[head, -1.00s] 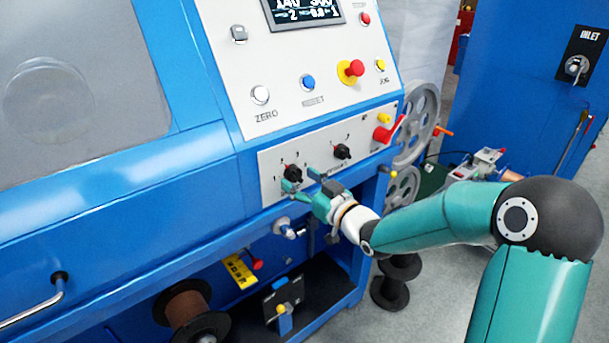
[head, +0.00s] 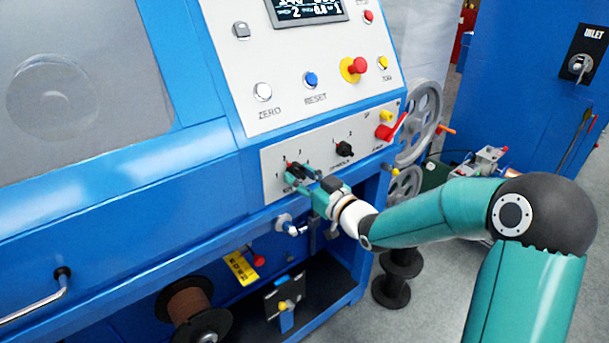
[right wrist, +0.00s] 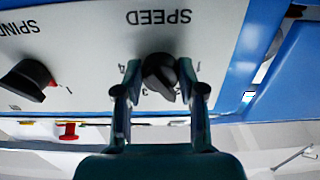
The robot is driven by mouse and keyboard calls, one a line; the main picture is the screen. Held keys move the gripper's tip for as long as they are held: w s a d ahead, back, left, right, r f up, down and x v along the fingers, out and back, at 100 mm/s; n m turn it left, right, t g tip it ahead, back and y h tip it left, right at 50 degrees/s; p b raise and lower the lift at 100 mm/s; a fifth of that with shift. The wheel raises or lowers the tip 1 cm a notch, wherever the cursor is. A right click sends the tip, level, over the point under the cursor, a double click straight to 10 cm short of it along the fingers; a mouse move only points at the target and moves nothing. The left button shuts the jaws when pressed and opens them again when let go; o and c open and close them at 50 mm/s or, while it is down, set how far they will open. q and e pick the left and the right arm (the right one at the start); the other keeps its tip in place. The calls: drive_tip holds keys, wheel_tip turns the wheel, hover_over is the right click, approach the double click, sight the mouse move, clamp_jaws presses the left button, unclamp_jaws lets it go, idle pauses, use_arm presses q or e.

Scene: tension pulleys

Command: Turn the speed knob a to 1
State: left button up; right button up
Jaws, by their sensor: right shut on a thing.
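The black speed knob (head: 296,168) sits at the left of the lower white panel strip, partly hidden by my right gripper (head: 300,175). In the right wrist view, which is upside down, the speed knob (right wrist: 158,77) is under the SPEED label. My left gripper is not in view.
A second black knob (head: 344,149), labelled SPINDLE in the wrist view, sits to the right on the same strip. A red lever (head: 386,131) is at the strip's right end. A metal knob (head: 285,222) sticks out below the gripper.

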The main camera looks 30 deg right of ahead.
drive_tip(key=shift+d+b, duration=0.1)
drive_tip(key=shift+b, duration=0.5)
drive_tip(key=n+b, duration=0.8)
drive_tip(key=b, duration=0.3)
drive_tip(key=shift+r+n+b, duration=0.15)
drive_tip(key=shift+n+b, duration=1.45)
drive_tip(key=shift+n, duration=0.4)
drive_tip(key=o, duration=1.1)
drive_tip(key=shift+o, duration=0.2)
drive_tip(key=shift+s, duration=0.15)
drive_tip(key=s, duration=1.1)
drive_tip(key=shift+s+d, duration=0.35)
